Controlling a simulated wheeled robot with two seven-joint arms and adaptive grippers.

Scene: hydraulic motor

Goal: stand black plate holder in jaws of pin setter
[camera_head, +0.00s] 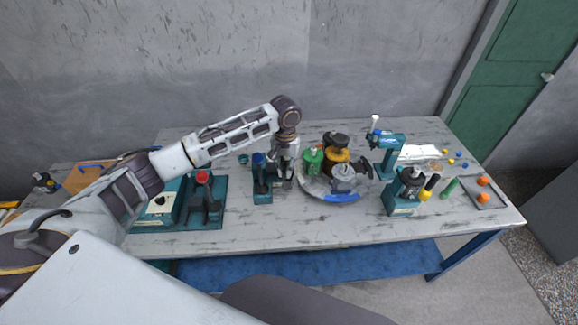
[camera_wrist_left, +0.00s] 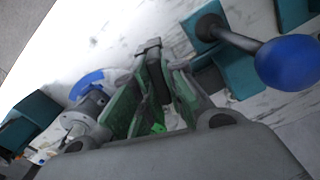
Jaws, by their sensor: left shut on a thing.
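My left gripper (camera_head: 284,178) points down beside a teal device with a blue knob, which I take to be the pin setter (camera_head: 262,187). In the left wrist view the fingers (camera_wrist_left: 158,62) with green inner pads are shut on a dark piece, which I take to be the black plate holder (camera_wrist_left: 150,50); only part of it shows between the fingers. The pin setter's blue ball knob (camera_wrist_left: 288,63) shows at the right there. I cannot tell whether the piece touches the jaws. My right gripper is not in view.
A round tray (camera_head: 338,197) with green, orange and grey parts stands right of the gripper. A teal press (camera_head: 402,203) is farther right. A teal fixture with a red knob (camera_head: 202,178) is at the left. The table front (camera_head: 300,232) is clear.

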